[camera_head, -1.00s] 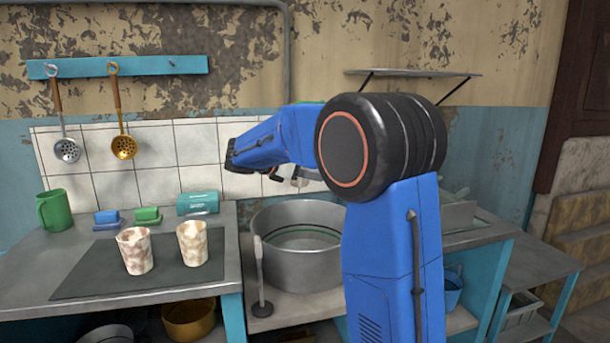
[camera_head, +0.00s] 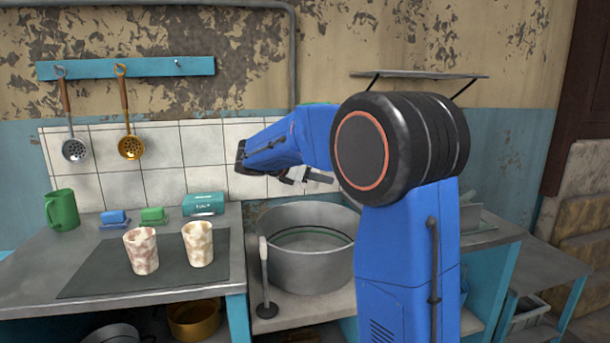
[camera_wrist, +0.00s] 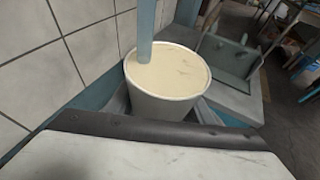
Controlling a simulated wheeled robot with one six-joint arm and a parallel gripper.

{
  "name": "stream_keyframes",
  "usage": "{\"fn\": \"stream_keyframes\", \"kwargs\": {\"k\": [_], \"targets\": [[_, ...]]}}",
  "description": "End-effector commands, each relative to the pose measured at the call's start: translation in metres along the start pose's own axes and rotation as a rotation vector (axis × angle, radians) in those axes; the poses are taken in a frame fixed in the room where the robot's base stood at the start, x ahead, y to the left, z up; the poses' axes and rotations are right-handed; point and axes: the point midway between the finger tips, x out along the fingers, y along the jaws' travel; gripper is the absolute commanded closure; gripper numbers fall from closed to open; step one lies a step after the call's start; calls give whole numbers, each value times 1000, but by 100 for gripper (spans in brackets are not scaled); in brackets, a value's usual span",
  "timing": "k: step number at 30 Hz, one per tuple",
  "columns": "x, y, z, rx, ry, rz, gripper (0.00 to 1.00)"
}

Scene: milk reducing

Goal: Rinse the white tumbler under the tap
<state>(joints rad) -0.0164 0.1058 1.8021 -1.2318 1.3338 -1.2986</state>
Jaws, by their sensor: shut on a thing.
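The white tumbler (camera_wrist: 165,105) is in the wrist view, its open rim towards the camera. A cream-coloured surface fills its mouth. My gripper (camera_wrist: 160,113) is shut around the tumbler, with dark finger parts at both sides of it. A pale blue-grey vertical column (camera_wrist: 146,28) comes down into the tumbler's mouth; I cannot tell whether it is the tap's spout or running water. In the head view my arm reaches left above the large round metal basin (camera_head: 300,265). The tumbler and the tap are not clearly visible there.
Two mottled cups (camera_head: 141,251) (camera_head: 198,244) stand on a dark mat (camera_head: 110,287) on the left counter. A green mug (camera_head: 62,210), sponges (camera_head: 114,217) and a teal box (camera_head: 203,204) are behind them. The tiled wall (camera_wrist: 92,60) is close to the tumbler's left.

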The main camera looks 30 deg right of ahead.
Motion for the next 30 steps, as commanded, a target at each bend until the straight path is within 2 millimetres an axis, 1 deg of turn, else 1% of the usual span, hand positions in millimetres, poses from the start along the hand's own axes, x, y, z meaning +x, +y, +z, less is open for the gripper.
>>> {"fn": "stream_keyframes", "kwargs": {"k": [24, 30], "targets": [[-22, -48, -9, 0, 0, 0, 76], [-26, -57, -11, 0, 0, 0, 76]]}}
